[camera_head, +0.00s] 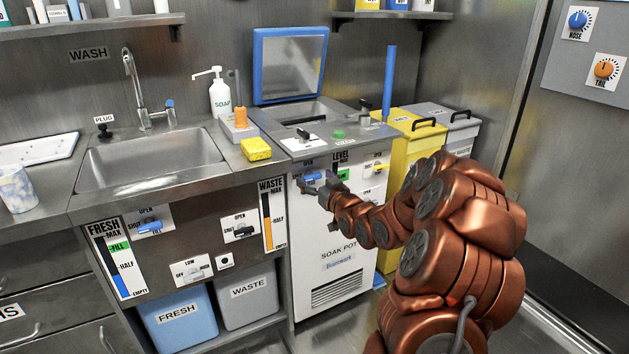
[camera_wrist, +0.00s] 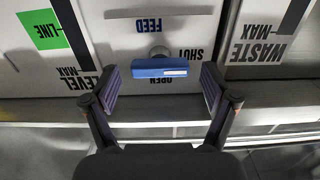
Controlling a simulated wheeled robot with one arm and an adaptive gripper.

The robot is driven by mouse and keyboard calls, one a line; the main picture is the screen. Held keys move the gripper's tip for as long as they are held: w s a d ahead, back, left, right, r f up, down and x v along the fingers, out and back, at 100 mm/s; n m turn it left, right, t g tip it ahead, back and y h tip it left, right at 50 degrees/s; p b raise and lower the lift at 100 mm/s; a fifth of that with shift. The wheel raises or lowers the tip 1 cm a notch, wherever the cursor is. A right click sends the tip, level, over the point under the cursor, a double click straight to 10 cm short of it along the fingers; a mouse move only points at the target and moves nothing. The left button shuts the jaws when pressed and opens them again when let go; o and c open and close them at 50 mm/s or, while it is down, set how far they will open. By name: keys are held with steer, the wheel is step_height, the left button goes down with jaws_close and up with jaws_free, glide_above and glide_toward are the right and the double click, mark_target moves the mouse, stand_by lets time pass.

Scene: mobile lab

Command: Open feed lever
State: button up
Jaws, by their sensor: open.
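The feed lever (camera_wrist: 165,68) is a blue bar with a pale strip, on a round grey pivot. In the wrist view, where the lettering is upside down, it lies level, reaching towards SHUT, with FEED above and OPEN below. My gripper (camera_wrist: 161,86) is open, one dark finger on each side of the bar, with a visible gap to each; I cannot tell that it touches the lever. In the head view my gripper (camera_head: 309,186) is at the upper left of the white soap pot front (camera_head: 340,285), and the blue lever (camera_head: 316,176) is partly hidden.
A yellow lever (camera_head: 380,168) sits to the right on the same panel. The steel counter with the sink (camera_head: 150,165) is to the left, with a yellow sponge (camera_head: 256,149) near its edge. A yellow bin (camera_head: 415,140) stands to the right.

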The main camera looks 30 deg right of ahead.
steer(key=shift+w, duration=0.4)
steer(key=c, duration=1.1)
steer(key=shift+r, duration=0.1)
steer(key=shift+c, duration=0.3)
